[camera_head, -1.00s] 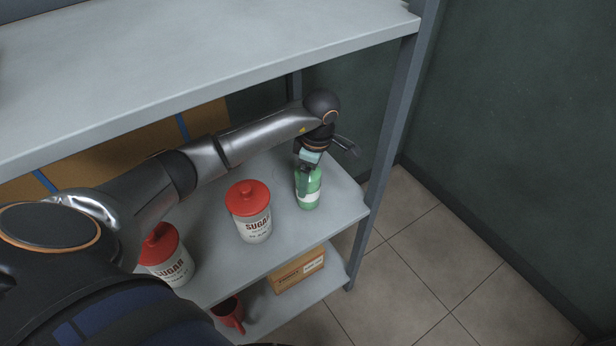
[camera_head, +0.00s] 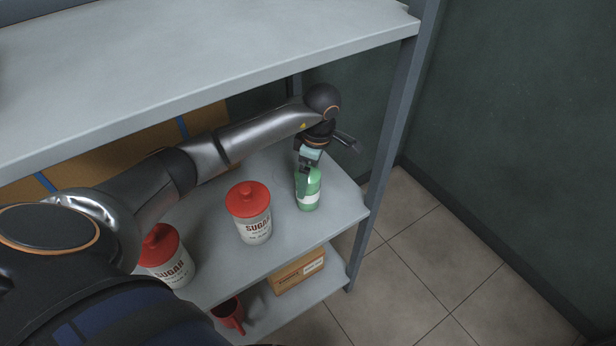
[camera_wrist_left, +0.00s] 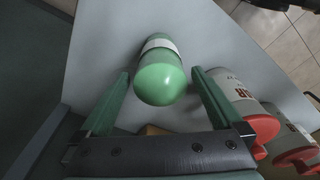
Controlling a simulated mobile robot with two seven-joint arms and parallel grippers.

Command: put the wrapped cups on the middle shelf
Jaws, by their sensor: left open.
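My left gripper (camera_head: 308,162) is at the bottle's upper part, coming from above and behind. Its jaws are open in the left wrist view (camera_wrist_left: 161,74), with a gap on each side of the bottle. My right gripper is not in view.
Two sugar jars with red lids, one near the bottle (camera_head: 253,226) and one at the left (camera_head: 170,264), stand on the middle shelf. A red mug (camera_head: 228,312) and a carton (camera_head: 299,270) are on the lower shelf. The upper shelf (camera_head: 200,50) overhangs; its visible top is mostly bare.

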